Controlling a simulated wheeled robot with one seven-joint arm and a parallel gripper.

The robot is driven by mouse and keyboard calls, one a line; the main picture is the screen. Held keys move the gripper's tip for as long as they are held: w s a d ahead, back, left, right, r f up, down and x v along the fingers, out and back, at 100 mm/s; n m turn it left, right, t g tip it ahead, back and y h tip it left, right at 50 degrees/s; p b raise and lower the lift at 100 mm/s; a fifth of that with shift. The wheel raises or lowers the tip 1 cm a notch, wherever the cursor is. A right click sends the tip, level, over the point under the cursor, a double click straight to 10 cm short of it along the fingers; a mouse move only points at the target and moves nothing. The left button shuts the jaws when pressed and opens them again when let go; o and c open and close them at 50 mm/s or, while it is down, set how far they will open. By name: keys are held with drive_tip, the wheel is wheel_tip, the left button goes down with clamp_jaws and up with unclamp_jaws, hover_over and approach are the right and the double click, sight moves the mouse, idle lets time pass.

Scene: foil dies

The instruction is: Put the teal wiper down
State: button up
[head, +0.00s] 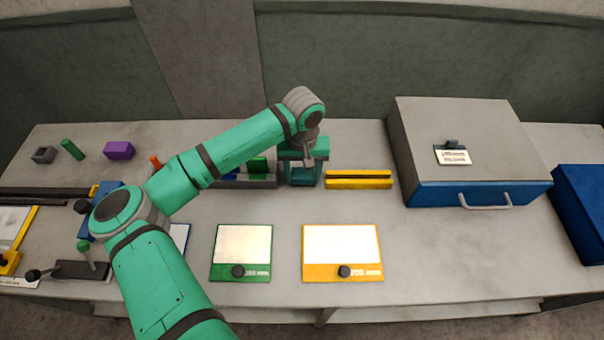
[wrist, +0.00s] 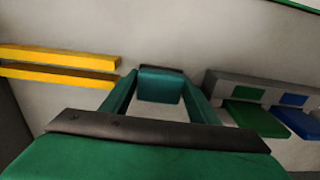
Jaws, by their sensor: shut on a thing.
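My gripper (head: 303,168) points down over the bench, between the yellow bars and the grey rack. In the wrist view its two teal fingers (wrist: 160,97) reach away from the camera and are shut on the teal wiper (wrist: 160,85), a small block with a dark edge. In the head view the teal wiper (head: 303,178) shows low between the fingers, partly hidden by them. I cannot tell whether it touches the bench top.
Two parallel yellow bars (head: 359,183) lie just right of my gripper. The grey rack (head: 243,184) with green and blue pieces is just left. A grey-and-blue box (head: 460,130) stands farther right. A green-framed plate (head: 241,254) and a yellow-framed plate (head: 342,254) lie in front.

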sight(301, 174)
drive_tip(key=shift+a, duration=0.2)
drive_tip(key=shift+f, duration=0.2)
drive_tip(key=shift+a+f, duration=0.1)
drive_tip(key=shift+f, duration=0.15)
drive_tip(key=o, duration=1)
drive_tip(key=shift+s+f, duration=0.1)
drive_tip(key=shift+f, duration=0.05)
wheel_tip(301, 174, up, 13)
drive_tip(key=shift+r, duration=0.1)
